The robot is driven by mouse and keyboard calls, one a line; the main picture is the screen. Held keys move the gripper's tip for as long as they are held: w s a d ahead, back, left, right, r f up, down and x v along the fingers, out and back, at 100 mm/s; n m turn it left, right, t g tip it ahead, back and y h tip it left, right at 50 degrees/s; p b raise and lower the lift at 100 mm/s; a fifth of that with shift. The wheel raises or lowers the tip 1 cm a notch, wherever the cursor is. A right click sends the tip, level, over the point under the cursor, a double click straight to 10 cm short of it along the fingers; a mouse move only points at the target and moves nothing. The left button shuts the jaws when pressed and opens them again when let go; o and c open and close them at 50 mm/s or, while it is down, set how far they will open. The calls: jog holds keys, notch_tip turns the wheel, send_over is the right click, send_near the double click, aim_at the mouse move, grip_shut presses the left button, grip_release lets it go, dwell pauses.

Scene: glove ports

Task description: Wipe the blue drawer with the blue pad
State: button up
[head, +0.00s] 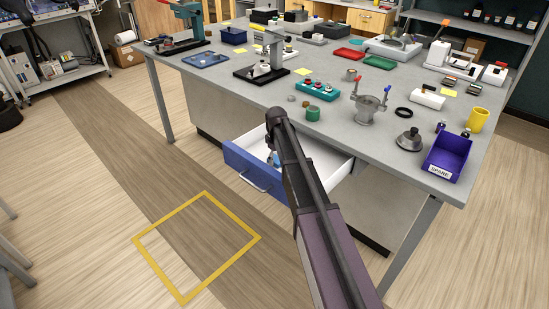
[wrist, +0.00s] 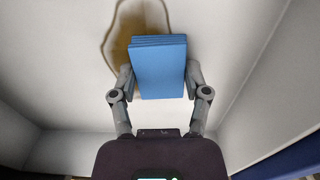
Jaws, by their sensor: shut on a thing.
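The blue drawer (head: 244,174) is pulled out of the grey workbench, with a blue front, a handle and a white inside. In the wrist view its blue front shows at the lower right (wrist: 292,160). My gripper (wrist: 160,82) is inside the drawer, shut on the blue pad (wrist: 160,62), with one finger at each side. A brown-yellow stain (wrist: 124,28) with a darker outline lies on the white drawer floor, partly hidden behind the pad. I cannot tell whether the pad touches the floor. In the head view my arm hides most of the gripper; a bit of blue shows beside it.
The workbench top (head: 330,135) above the drawer holds a teal button box (head: 318,90), a metal pot (head: 367,108) and a purple SPARE bin (head: 447,157). A yellow square (head: 197,247) marks clear floor in front. White drawer walls stand close around my gripper.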

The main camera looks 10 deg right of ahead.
jog(key=shift+s+d+f, duration=0.1)
jog(key=shift+s+d, duration=0.5)
jog(key=shift+s, duration=0.25)
jog(key=shift+s+d, duration=0.9)
jog(key=shift+s, duration=0.2)
jog(key=shift+w+d, duration=0.6)
jog(key=shift+d, duration=0.2)
jog(key=shift+w+a, duration=0.1)
jog(key=shift+w+a, duration=0.85)
jog(key=shift+w, duration=0.3)
